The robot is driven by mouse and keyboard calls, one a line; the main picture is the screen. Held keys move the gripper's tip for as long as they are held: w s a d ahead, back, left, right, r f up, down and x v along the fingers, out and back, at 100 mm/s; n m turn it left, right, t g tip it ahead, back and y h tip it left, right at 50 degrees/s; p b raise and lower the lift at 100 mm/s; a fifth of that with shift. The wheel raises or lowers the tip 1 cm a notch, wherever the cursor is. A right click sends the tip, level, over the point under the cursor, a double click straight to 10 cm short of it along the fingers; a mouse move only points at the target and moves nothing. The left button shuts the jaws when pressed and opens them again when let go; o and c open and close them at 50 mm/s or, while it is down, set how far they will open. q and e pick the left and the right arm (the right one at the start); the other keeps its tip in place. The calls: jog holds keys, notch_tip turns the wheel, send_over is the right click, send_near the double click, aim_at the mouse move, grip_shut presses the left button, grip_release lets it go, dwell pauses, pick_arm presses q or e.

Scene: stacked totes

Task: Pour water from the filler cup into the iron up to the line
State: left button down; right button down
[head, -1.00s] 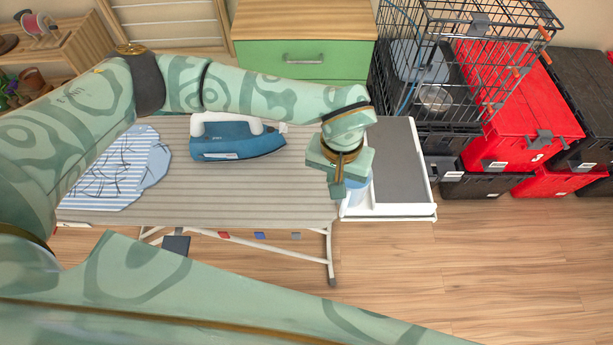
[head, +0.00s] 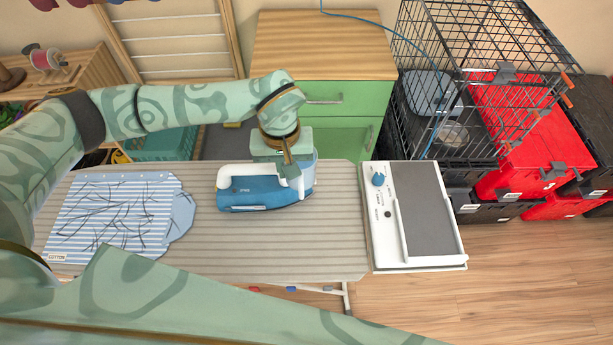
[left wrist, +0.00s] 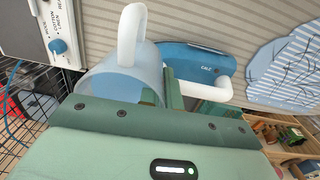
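The blue iron (head: 250,193) with a white handle lies on the striped ironing board (head: 330,235). It also shows in the left wrist view (left wrist: 195,60), behind the cup. The filler cup (head: 309,172) is translucent pale blue with a white handle and is at the iron's right end. In the left wrist view the cup (left wrist: 112,82) is against my gripper's finger. My left gripper (head: 289,160) is shut on the cup, above the iron's right end. The cup looks roughly upright. Its water level, the fill line and the iron's opening cannot be made out. My right gripper is out of view.
A white stand (head: 385,245) with a control knob and grey pad is right of the board. A striped blue cloth (head: 115,215) lies on the board's left. A green drawer cabinet (head: 350,97), a wire cage (head: 480,70) and red and black totes (head: 535,125) stand behind.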

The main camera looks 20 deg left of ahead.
pick_arm(q)
jog(key=f+g+b, duration=0.1)
jog(key=f+b, duration=0.1)
jog(key=f+g+b, duration=0.1)
jog(key=f+b, duration=0.2)
jog(key=shift+s+a+f+g+h+b, duration=0.2)
jog(key=shift+f+g+h+b, duration=0.1)
jog(key=shift+g+h+b, duration=0.1)
dwell(0.4)
jog(key=shift+f, duration=0.1)
jog(key=shift+s+d+f+g, duration=0.1)
jog(key=shift+g, duration=0.3)
jog(key=shift+b, duration=0.35)
dwell(0.4)
